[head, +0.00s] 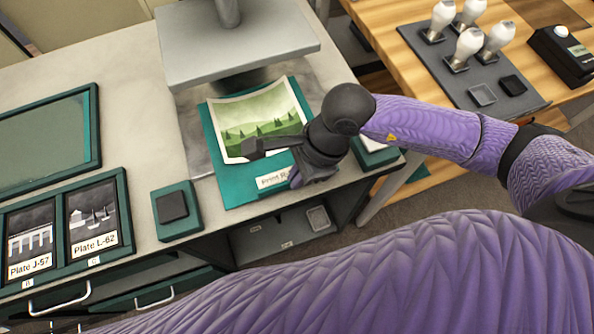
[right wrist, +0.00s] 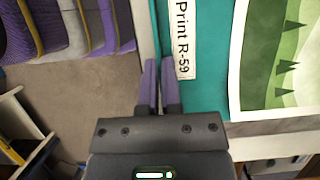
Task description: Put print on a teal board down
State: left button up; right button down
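The print (head: 262,120), a green landscape with trees, lies on a teal board (head: 236,187) at the front of the counter. The board's white label reads "Print R-59" in the right wrist view (right wrist: 184,40). My right gripper (head: 297,178) is at the board's front edge, beside the label, and hides part of it. In the right wrist view its two fingers (right wrist: 160,85) are close together, one on each side of the board's edge (right wrist: 165,20). Whether the board fully rests on the surface below is hard to tell. My left gripper is out of view.
A grey press plate (head: 235,45) hangs behind the print. Left on the counter (head: 125,150) are a small teal block with a dark pad (head: 175,212), framed plates (head: 92,215) and an empty teal tray (head: 50,130). A wooden table (head: 410,40) with white-handled tools stands right.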

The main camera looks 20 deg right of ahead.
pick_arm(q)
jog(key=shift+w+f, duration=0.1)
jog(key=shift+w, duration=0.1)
pick_arm(e)
jog(key=c, duration=0.8)
grip_release()
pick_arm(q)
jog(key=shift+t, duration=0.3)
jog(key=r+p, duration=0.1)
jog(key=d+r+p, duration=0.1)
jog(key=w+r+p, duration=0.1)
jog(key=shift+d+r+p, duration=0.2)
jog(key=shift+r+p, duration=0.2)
pick_arm(e)
jog(key=v, duration=1.2)
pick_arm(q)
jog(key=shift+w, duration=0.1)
